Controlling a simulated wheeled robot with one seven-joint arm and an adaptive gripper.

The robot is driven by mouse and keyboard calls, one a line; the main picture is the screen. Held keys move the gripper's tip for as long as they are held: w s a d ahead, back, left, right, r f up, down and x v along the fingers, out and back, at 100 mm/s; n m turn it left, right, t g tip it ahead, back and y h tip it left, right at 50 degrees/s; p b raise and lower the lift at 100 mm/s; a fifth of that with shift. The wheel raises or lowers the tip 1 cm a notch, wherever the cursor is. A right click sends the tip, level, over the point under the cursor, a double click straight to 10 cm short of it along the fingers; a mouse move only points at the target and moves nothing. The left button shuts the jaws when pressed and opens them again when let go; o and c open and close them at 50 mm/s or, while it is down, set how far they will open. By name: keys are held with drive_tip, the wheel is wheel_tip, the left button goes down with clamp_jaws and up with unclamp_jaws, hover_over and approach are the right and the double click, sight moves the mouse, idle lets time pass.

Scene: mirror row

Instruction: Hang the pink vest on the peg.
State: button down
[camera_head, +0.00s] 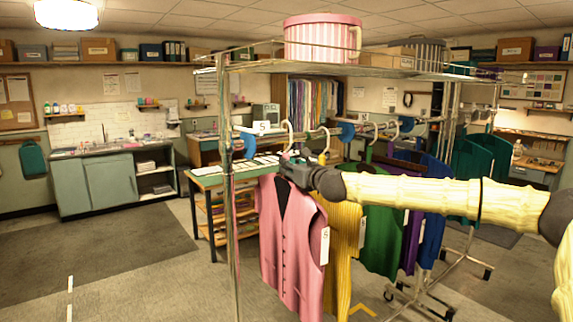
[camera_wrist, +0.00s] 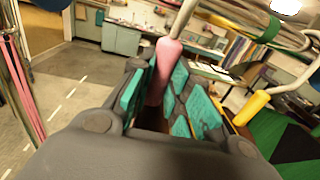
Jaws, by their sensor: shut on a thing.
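The pink vest (camera_head: 290,255) hangs upright at the left end of the garment rack in the head view, with a white tag at its right side. My gripper (camera_head: 290,165) is at its top, just below the metal hook (camera_head: 289,135). In the wrist view my gripper (camera_wrist: 162,95) has its teal pads around the pink neck (camera_wrist: 168,55) of the hanger, with the metal hook rising above. The hook reaches up to the rack rail; whether it bears on it I cannot tell. I cannot make out for certain which part is the peg.
A yellow garment (camera_head: 342,240) hangs close right of the vest, then green (camera_head: 382,230), purple and blue ones. The rack's upright post (camera_head: 228,200) stands close left. A shelf above carries a pink striped box (camera_head: 322,40). Floor at left is clear.

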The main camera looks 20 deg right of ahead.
drive_tip(key=shift+p+v, duration=0.4)
drive_tip(key=shift+v, duration=0.65)
drive_tip(key=shift+b+v, duration=0.7)
drive_tip(key=shift+v, duration=1.2)
